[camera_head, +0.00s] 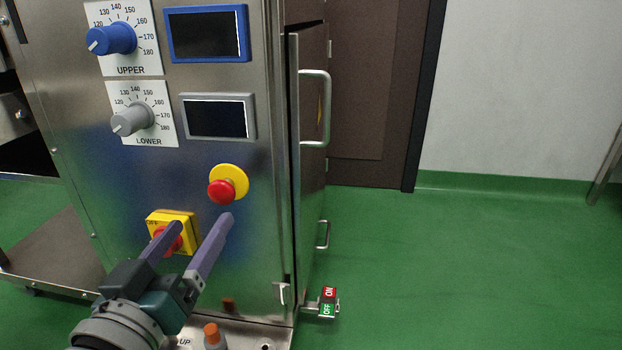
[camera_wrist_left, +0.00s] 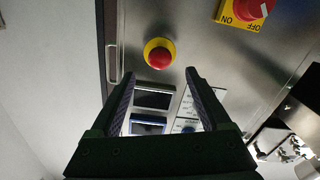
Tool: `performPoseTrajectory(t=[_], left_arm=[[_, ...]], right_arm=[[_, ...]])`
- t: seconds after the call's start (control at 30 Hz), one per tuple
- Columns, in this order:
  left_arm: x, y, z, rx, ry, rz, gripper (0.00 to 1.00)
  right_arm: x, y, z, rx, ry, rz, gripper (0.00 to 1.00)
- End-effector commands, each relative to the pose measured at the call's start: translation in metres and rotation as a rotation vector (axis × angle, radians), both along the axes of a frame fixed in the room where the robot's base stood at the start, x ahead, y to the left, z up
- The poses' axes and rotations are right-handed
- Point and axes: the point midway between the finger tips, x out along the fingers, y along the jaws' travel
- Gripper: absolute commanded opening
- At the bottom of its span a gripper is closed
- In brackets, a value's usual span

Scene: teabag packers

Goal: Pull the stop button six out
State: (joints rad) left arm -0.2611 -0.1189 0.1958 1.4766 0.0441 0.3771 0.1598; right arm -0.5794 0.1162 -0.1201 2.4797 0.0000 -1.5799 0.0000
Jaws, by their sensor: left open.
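The stop button (camera_head: 222,191) is a red mushroom knob on a yellow round plate, on the steel front panel below the two displays. In the left wrist view the stop button (camera_wrist_left: 160,57) shows ahead of my fingers, roughly centred between them and a little beyond their tips. My left gripper (camera_head: 204,220) is open and empty, with its two purple fingers pointing up at the panel, below and to the left of the button. The left gripper (camera_wrist_left: 151,58) also shows upside down relative to the panel in the wrist view. My right gripper is not in view.
A yellow rotary switch with a red knob (camera_head: 162,238) sits left of the button, partly behind a finger. Blue (camera_head: 112,39) and grey (camera_head: 133,119) dials and two displays are above. A door handle (camera_head: 325,108) is at the right edge. Open green floor (camera_head: 470,270) lies right.

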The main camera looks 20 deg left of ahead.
Motion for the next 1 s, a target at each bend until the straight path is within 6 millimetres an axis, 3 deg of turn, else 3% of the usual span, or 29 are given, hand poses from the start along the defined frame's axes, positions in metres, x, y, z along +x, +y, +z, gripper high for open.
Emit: performPoseTrajectory(t=[0.3, 0.43, 0.83, 1.0], left_arm=[[0.059, 0.015, -0.003, 0.003, -0.004, 0.0, 0.81], [0.075, 0.018, -0.002, 0.002, 0.0, -0.001, 0.81], [0.084, 0.02, 0.001, 0.001, 0.003, -0.001, 0.81], [0.084, 0.02, 0.001, 0.001, 0.002, -0.001, 0.62]], right_arm=[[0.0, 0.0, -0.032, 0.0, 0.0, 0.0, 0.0], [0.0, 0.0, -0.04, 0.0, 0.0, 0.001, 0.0], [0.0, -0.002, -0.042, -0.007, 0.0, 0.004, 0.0], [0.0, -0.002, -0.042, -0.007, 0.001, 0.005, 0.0]])
